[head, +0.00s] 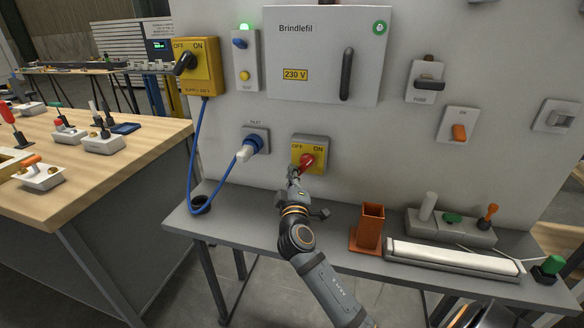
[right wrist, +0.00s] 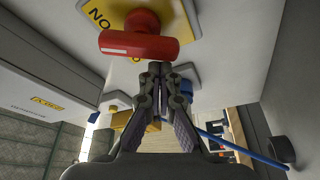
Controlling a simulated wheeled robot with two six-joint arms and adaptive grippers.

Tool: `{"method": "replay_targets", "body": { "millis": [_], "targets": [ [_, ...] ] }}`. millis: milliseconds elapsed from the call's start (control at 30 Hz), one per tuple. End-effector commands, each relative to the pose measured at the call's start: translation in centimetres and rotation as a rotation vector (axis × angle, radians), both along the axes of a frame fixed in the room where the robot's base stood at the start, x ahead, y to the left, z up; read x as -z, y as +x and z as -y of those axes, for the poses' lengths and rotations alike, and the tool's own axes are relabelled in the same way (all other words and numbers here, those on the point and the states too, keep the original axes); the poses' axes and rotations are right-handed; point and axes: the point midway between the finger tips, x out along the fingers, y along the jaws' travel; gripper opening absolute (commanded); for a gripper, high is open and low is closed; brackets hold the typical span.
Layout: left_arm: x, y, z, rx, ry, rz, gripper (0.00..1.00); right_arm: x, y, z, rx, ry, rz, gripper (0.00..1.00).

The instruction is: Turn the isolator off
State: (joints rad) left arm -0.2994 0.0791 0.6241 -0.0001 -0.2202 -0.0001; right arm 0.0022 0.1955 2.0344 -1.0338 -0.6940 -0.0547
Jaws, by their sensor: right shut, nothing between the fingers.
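A yellow isolator plate with OFF and ON marks (head: 297,148) sits on a grey box on the panel, and its red handle (head: 308,160) points up toward the ON side. In the right wrist view the red handle (right wrist: 138,46) is a thick bar close in front of the fingertips, with part of the yellow plate (right wrist: 100,14) behind it. My right gripper (head: 292,171) is shut and empty, just below and left of the red handle. Its closed fingertips (right wrist: 159,68) show beneath the bar; I cannot tell whether they touch it. My left gripper is not in view.
A second yellow switch (head: 205,72) with a black handle is at the upper left. A blue plug (head: 252,144) and its cable (head: 190,150) are left of the isolator. An orange holder (head: 371,225) and a white tray (head: 450,262) stand on the grey shelf (head: 235,232).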

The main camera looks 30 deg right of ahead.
Motion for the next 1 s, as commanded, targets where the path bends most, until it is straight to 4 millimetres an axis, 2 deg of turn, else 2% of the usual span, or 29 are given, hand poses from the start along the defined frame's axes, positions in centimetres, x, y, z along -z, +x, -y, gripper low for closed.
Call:
{"method": "replay_targets", "body": {
  "millis": [33, 1000],
  "targets": [
    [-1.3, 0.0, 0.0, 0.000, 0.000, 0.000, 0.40, -0.4, -0.1, 0.1, 0.002, -0.019, -0.029, 0.00],
    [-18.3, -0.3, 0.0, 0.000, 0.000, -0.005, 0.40, 0.8, -1.4, 1.2, 0.002, -0.603, -0.713, 0.00]
  ]
}}
